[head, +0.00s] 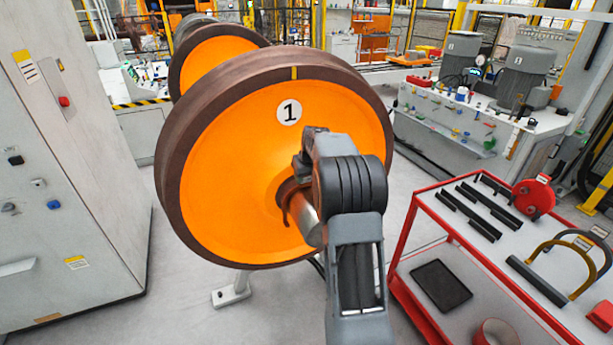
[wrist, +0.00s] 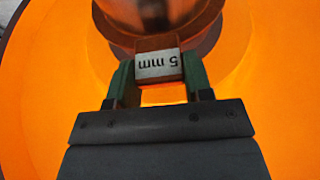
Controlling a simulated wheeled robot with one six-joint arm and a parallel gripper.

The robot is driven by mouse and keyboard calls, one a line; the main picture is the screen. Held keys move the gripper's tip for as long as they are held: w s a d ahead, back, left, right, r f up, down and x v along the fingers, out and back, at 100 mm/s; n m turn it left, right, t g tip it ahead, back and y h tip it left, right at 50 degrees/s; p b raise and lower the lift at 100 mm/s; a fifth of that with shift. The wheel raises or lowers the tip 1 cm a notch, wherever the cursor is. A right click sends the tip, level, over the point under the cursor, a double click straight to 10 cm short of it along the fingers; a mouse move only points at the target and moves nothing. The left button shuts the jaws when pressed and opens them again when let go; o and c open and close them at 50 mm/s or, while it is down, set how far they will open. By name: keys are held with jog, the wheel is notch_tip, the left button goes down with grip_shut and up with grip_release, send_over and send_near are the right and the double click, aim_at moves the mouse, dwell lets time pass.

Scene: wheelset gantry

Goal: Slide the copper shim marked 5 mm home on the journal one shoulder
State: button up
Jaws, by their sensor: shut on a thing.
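The copper shim (wrist: 160,66) shows in the wrist view with an upside-down "5 mm" label on its end. My gripper (wrist: 160,88) is shut on it, one green finger on each side. The shim's far end reaches to the journal (wrist: 150,12), and how far it sits against the shoulder is hidden. In the head view the orange wheel marked 1 (head: 240,160) stands upright, and its journal (head: 305,213) sticks out at the hub.
A red-framed cart (head: 405,285) stands at the right with black bars (head: 480,222), a yellow horseshoe-shaped tool (head: 545,268) and a black tray (head: 441,286). A grey cabinet (head: 70,180) stands at the left. Grey floor is open between the cabinet and the wheel.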

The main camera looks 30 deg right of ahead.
jog(key=shift+w+p, duration=0.35)
jog(key=shift+w, duration=0.15)
jog(key=o, duration=1)
jog(key=shift+o, duration=0.2)
jog(key=b+v, duration=0.2)
jog(key=v, duration=1.1)
jog(key=shift+r+b, duration=0.35)
jog(key=shift+r, duration=0.1)
jog(key=shift+s, duration=0.1)
